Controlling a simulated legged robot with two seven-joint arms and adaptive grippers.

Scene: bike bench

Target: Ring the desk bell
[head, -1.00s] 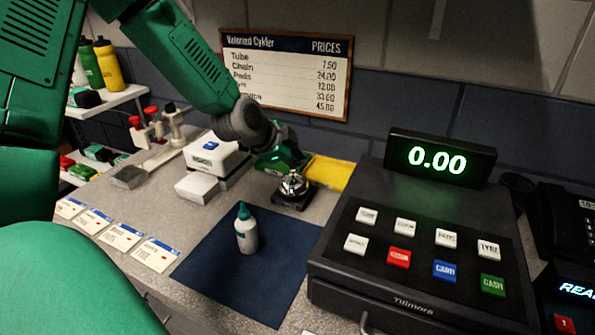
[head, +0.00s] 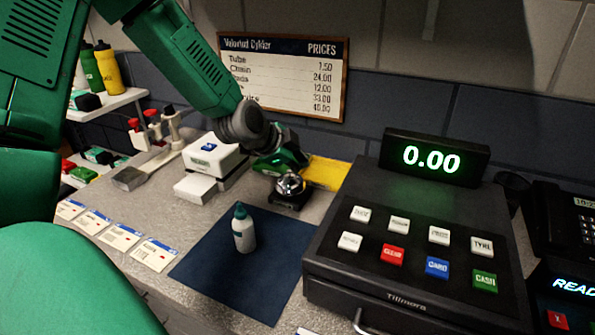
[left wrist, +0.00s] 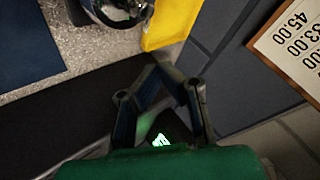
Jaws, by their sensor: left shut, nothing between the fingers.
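The desk bell (head: 290,186) is a shiny metal dome on a dark square base, standing on the counter behind the blue mat. In the left wrist view its dome (left wrist: 122,10) is cut by the top edge. My left gripper (head: 288,163) is just behind and above the bell in the head view. Its fingers are hard to make out there. In the left wrist view the left gripper (left wrist: 163,68) is shut and empty, with its tips apart from the bell in the picture. Whether any part touches the bell, I cannot tell. My right gripper is not in view.
The black cash register (head: 410,255) stands close on the right, with its display (head: 432,160) above. A yellow item (head: 328,172) lies behind the bell. A white box (head: 213,158) stands to the left. A bottle (head: 243,230) stands on the blue mat (head: 225,275).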

